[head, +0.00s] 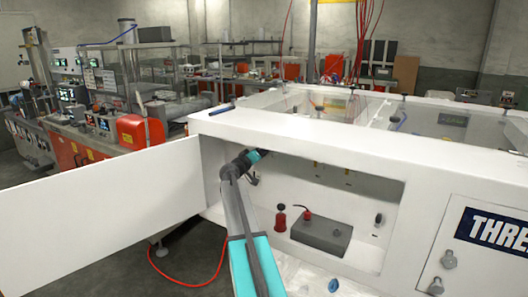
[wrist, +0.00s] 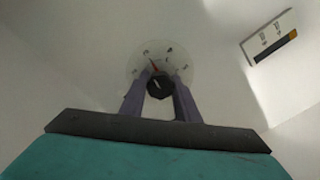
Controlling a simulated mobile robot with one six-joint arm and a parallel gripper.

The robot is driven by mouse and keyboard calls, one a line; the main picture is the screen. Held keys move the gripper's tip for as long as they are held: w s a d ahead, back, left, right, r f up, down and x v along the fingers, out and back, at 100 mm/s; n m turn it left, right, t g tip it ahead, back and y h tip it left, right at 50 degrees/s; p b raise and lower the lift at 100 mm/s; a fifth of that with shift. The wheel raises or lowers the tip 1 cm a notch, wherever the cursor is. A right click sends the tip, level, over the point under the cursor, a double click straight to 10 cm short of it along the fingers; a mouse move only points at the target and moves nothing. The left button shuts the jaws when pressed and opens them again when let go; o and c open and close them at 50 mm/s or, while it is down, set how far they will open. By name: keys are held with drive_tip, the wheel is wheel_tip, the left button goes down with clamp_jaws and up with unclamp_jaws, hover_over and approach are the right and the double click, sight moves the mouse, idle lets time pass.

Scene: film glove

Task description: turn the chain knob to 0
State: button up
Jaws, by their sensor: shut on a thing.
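In the wrist view, the chain knob (wrist: 159,86) is a small dark knob in front of a pale round dial (wrist: 138,66) on a white wall. The dial carries small marks and a short red pointer (wrist: 154,66) above the knob, aimed up and slightly left. The marks are too blurred to read. My gripper (wrist: 160,84) has its two purple fingers shut on the knob, one on each side. In the head view, my gripper (head: 254,155) reaches into the upper left of the white cabinet's opening, and the knob is hidden there.
The white cabinet (head: 280,125) has its door (head: 100,220) swung open to the left. A label (wrist: 270,37) is on the wall right of the dial.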

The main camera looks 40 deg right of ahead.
drive_tip(key=shift+a+f, duration=0.25)
